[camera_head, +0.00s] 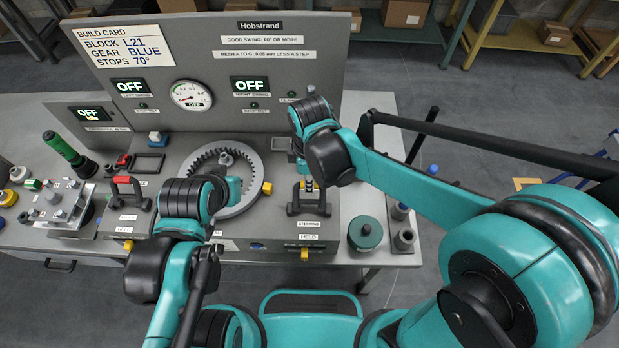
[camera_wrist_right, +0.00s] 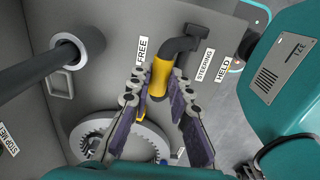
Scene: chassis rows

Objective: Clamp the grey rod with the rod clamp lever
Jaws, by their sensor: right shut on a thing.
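A lever with a yellow grip and black bent arm (camera_wrist_right: 160,78) lies between the fingers of my right gripper (camera_wrist_right: 162,82), between the FREE and HELD labels. The fingers are shut on the yellow grip. In the head view the right gripper (camera_head: 309,187) points down at the lever's black bracket (camera_head: 294,209), right of the ring gear; the yellow grip is hidden there. A dark grey rod (camera_wrist_right: 30,72) passes into a round collar beside the lever in the right wrist view. My left arm is bent over the ring gear's left side; its fingers are hidden.
The ring gear (camera_head: 256,165) lies flat on the bench. The tall panel (camera_head: 330,65) with a dial and OFF displays stands behind. A red-gripped handle (camera_head: 124,180) and a green-handled tool (camera_head: 62,147) are at left. A round green-topped part (camera_head: 365,233) stands at right, near the bench edge.

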